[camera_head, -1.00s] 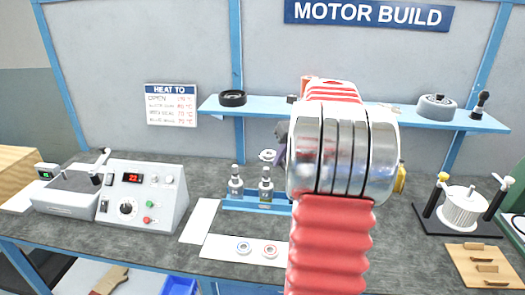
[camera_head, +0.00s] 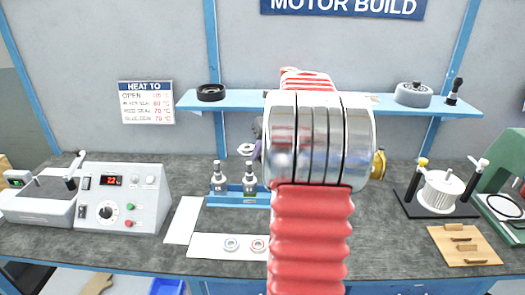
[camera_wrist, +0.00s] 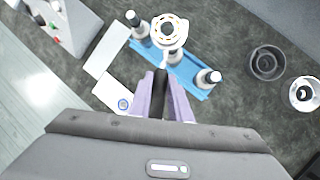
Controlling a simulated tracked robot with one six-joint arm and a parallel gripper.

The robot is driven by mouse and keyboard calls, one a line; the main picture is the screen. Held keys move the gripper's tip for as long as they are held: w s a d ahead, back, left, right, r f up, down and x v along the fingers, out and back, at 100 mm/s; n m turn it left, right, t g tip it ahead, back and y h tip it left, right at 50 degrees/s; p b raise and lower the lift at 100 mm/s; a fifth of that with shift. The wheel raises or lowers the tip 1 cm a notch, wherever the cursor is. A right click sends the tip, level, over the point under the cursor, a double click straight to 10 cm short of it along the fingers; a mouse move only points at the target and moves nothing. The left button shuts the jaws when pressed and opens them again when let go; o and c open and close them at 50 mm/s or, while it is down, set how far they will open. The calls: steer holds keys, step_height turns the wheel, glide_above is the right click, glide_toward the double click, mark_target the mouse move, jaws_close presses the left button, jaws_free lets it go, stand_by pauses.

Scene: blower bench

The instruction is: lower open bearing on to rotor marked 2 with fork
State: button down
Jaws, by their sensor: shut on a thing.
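My gripper (camera_wrist: 162,88), with purple fingers, is shut on the dark handle of the fork (camera_wrist: 160,82) in the wrist view. The open bearing (camera_wrist: 168,31), a pale ring, sits at the fork's far end. In the head view the bearing (camera_head: 246,149) hangs just above the right of two visible rotors (camera_head: 249,178), apart from its top. The left rotor (camera_head: 219,178) stands upright beside it in the blue stand (camera_head: 236,199). The wrist view also shows a third rotor (camera_wrist: 208,77) at the right. Rotor numbers are not readable. My arm hides part of the stand in the head view.
A white mat (camera_head: 205,246) in front of the stand holds a blue-marked ring (camera_head: 231,244) and a red-marked ring (camera_head: 258,244). A control box (camera_head: 122,198) is at left. A dark cup (camera_wrist: 267,64) stands right of the stand. A shelf (camera_head: 290,101) runs behind.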

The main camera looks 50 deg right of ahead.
steer(key=shift+s+f, duration=0.1)
steer(key=shift+f, duration=1.8)
steer(key=shift+d, duration=0.15)
steer(key=shift+f, duration=0.4)
stand_by(0.6)
steer(key=shift+f, duration=2.5)
stand_by(1.2)
steer(key=shift+f, duration=0.15)
stand_by(1.1)
